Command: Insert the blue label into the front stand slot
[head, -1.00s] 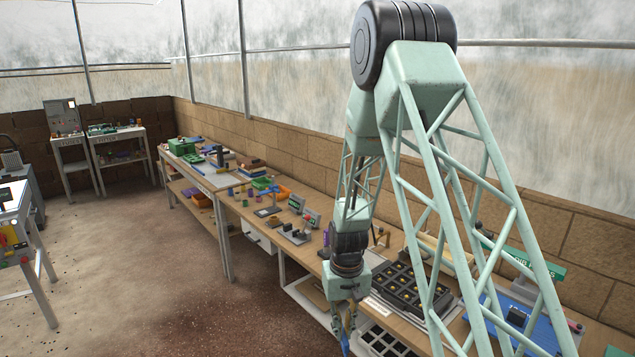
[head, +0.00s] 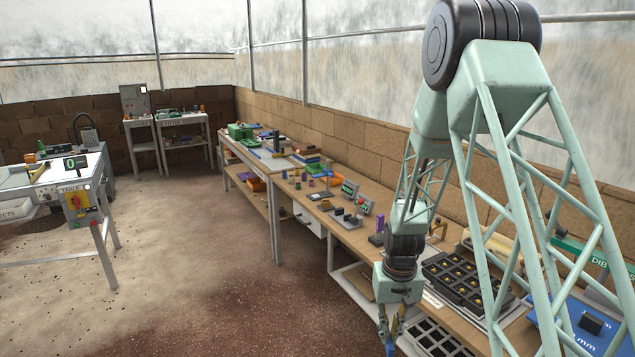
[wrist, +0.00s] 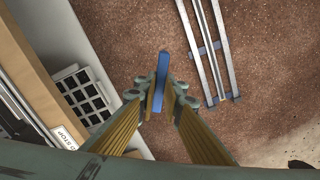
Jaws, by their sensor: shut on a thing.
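My gripper (head: 393,328) hangs low in front of the long bench, beyond its front edge. It is shut on the blue label (wrist: 161,75). In the wrist view the label is a thin blue strip standing out between the fingertips of my gripper (wrist: 160,98). In the head view the label shows small and blue (head: 390,347) below the fingers, near the bottom edge. I cannot tell for certain which stand on the bench is the front stand, and no slot is clear at this distance.
The long wooden bench (head: 300,196) carries a black compartment tray (head: 440,268), small display units (head: 349,188) and coloured parts. A lower tray (head: 428,340) is near my gripper. A white table (head: 62,172) stands left. The brown floor between is clear.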

